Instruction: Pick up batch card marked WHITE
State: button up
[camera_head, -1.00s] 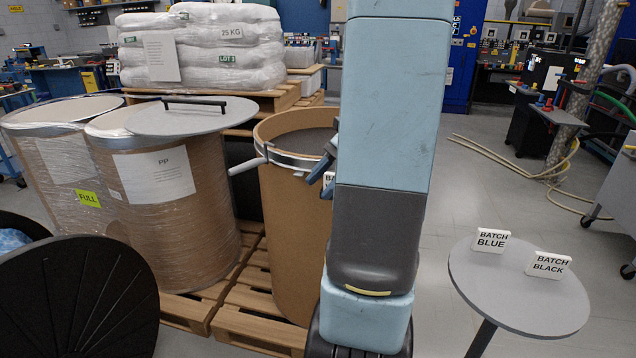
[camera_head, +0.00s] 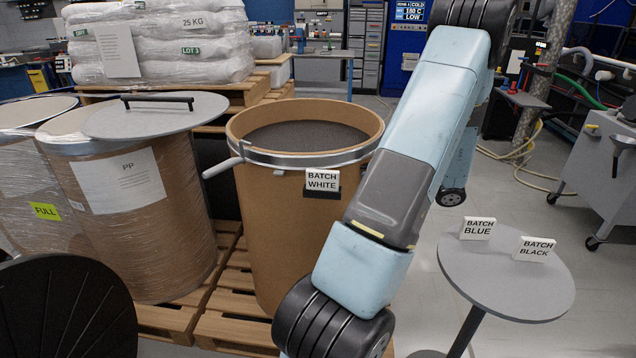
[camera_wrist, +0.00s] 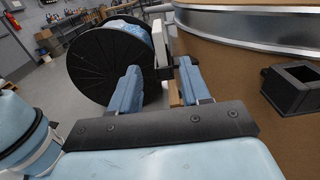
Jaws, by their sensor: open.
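The batch card marked WHITE (camera_head: 322,180) stands in a dark holder (camera_head: 322,193) on the front of the open brown drum (camera_head: 280,240), just under its metal rim band. In the wrist view a narrow white upright piece (camera_wrist: 161,44) over a dark block looks like this card seen nearly edge-on. My gripper (camera_wrist: 160,74) is open, its two blue fingers apart with that white piece beyond and between their tips. I cannot tell how far away it is. In the head view my arm hides my gripper.
A second dark holder (camera_wrist: 291,88), seemingly empty, juts from the drum wall. A lever (camera_head: 222,167) sticks out from the rim band. Cards BLUE (camera_head: 478,228) and BLACK (camera_head: 535,249) stand on a round grey table (camera_head: 505,285). A lidded drum (camera_head: 135,215) stands left.

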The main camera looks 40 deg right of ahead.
aim_at(322, 177)
jog(key=x, duration=0.8)
jog(key=shift+w+a, duration=0.1)
jog(key=shift+x, duration=2.7)
jog(key=shift+r, duration=0.15)
jog(key=shift+c, duration=0.4)
grip_shut()
